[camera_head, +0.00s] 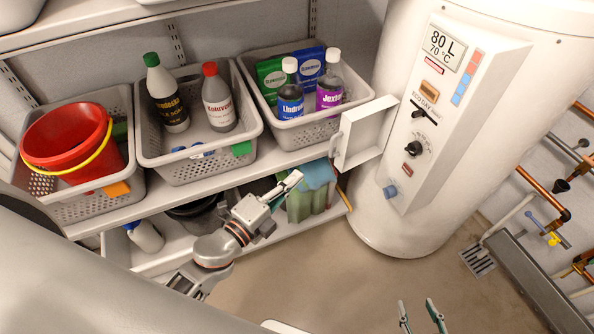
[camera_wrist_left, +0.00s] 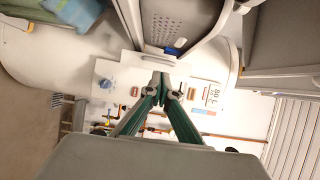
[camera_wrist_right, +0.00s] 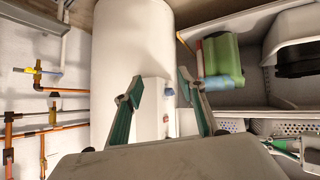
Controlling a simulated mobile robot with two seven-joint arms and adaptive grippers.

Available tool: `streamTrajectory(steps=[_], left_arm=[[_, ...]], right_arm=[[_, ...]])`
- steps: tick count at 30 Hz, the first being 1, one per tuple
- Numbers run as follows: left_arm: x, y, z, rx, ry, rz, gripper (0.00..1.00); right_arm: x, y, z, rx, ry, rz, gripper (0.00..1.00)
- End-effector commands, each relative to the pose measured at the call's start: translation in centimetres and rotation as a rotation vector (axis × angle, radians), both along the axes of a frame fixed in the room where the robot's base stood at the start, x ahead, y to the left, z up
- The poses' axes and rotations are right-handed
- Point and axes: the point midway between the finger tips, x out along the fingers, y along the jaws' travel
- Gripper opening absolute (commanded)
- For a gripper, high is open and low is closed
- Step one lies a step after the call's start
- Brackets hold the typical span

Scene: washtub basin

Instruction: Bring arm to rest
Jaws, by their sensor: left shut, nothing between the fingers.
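My left arm reaches in from the left in the head view, in front of the lower shelf. Its gripper (camera_head: 290,183) is shut and empty, just below the open white flap (camera_head: 370,130) of the water heater (camera_head: 400,220). In the left wrist view the fingertips (camera_wrist_left: 162,88) meet with nothing between them. My right gripper (camera_head: 418,312) shows only by its fingertips at the bottom edge of the head view. They are apart. In the right wrist view the fingers (camera_wrist_right: 162,92) are spread and empty, and the heater (camera_wrist_right: 130,45) stands beyond them.
The upper shelf (camera_head: 210,194) carries grey baskets with a red bucket (camera_head: 65,140), bottles and boxes. A green canister (camera_head: 308,200) with a blue cloth (camera_head: 317,172) stands on the lower shelf behind my left gripper. Copper pipes (camera_head: 545,195) line the right wall. The floor (camera_head: 330,275) between is clear.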

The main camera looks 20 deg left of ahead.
Motion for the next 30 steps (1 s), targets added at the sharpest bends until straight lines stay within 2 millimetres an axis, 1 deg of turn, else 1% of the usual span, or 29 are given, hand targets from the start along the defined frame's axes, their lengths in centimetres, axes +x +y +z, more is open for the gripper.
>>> streamTrajectory(steps=[9,11,14,17,22,26,27,30], left_arm=[[-0.3,0.2,0.0,-0.010,0.005,0.004,0.00],[-0.5,0.4,-0.1,-0.039,0.020,0.014,0.00],[-1.2,1.2,-0.7,-0.141,0.075,0.053,0.00],[-2.4,2.5,-2.0,-0.301,0.169,0.117,0.00],[-5.5,4.5,-5.7,-0.597,0.376,0.250,0.00],[-8.7,5.0,-9.1,-0.813,0.551,0.352,0.00],[-9.8,5.0,-10.1,-0.871,0.603,0.382,0.00],[-12.3,4.7,-12.3,-1.002,0.723,0.448,0.00]], right_arm=[[0.0,0.0,0.1,0.000,-0.001,0.000,0.40],[0.1,0.0,0.2,0.001,-0.002,0.000,0.40],[0.1,0.0,0.6,0.003,-0.003,-0.001,0.40],[0.2,0.1,1.1,0.007,-0.007,-0.002,0.40],[0.2,0.3,1.9,0.016,-0.009,-0.003,0.40],[-0.2,0.5,1.8,0.023,0.002,-0.003,0.40],[-0.3,0.6,1.8,0.025,0.005,-0.003,0.40],[-0.5,0.7,2.0,0.029,0.007,-0.003,0.40]])
